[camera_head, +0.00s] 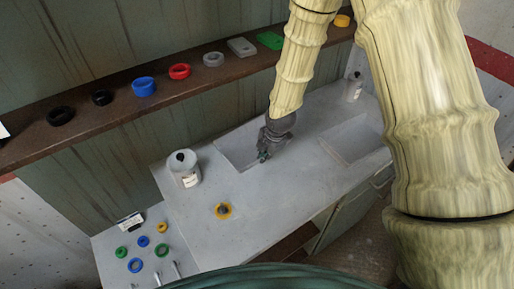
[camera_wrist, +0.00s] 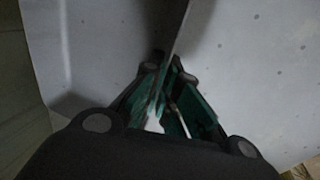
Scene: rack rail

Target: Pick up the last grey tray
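A grey tray (camera_head: 229,155) sits on the light grey worktop in the head view. A second grey tray (camera_head: 340,151) lies farther right on the same worktop. My gripper (camera_head: 264,155) points down at the right side of the left tray. In the wrist view my gripper (camera_wrist: 168,75) has its green-padded fingers on either side of a thin grey tray wall (camera_wrist: 184,25). The fingers are close to the wall. I cannot tell whether they press on it. The tray's part under the gripper is hidden.
Another can (camera_head: 354,88) stands at the back right. A brown shelf (camera_head: 100,118) behind holds several rings and blocks. Small rings lie on a lower surface at left.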

